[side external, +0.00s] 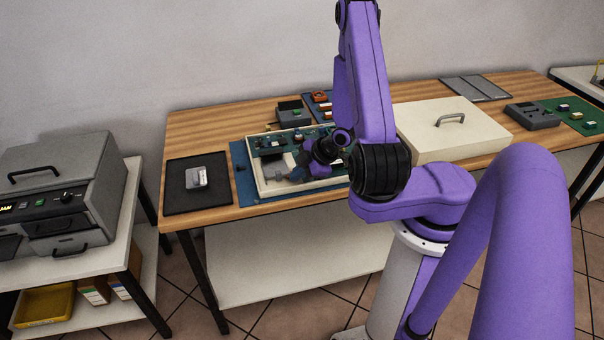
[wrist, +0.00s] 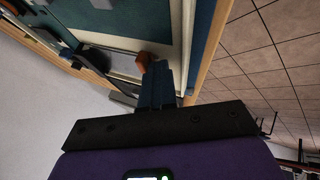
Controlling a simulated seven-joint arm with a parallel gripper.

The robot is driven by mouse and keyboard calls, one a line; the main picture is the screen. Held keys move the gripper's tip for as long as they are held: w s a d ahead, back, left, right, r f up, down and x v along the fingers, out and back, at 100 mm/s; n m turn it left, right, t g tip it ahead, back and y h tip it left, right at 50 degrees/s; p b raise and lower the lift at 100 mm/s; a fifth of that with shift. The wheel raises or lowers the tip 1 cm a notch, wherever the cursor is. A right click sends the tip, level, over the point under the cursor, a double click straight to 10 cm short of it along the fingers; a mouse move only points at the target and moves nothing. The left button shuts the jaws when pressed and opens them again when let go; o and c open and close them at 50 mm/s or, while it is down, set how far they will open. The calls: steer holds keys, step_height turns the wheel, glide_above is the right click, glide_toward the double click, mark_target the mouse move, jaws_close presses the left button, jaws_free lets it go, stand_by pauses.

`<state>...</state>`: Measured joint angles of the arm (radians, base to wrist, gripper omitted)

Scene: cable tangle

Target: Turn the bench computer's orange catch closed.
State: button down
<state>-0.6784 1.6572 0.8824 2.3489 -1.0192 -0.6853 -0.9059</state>
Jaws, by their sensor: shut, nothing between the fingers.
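The bench computer (side external: 260,186) is an open cream case with a green circuit board, lying on a blue mat on the wooden bench. In the wrist view its pale rim (wrist: 118,66) runs near the fingertips. The orange catch (wrist: 146,58) is a small block at that rim, just beyond my fingertips. My gripper (wrist: 157,72) is shut and empty, its tips close beside the catch. I cannot tell whether they touch it. In the side view my wrist hangs over the case and the catch cannot be made out.
A cream lid with a handle (side external: 462,142) lies right of the case. A black mat with a small grey part (side external: 196,178) is at the left. Orange parts (side external: 320,96) and a grey device (side external: 293,113) stand behind. A grey machine (side external: 50,185) sits on a separate table.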

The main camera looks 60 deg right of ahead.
steer(key=shift+w+a, duration=0.3)
steer(key=shift+w, duration=0.15)
stand_by(0.6)
steer(key=shift+d, duration=0.1)
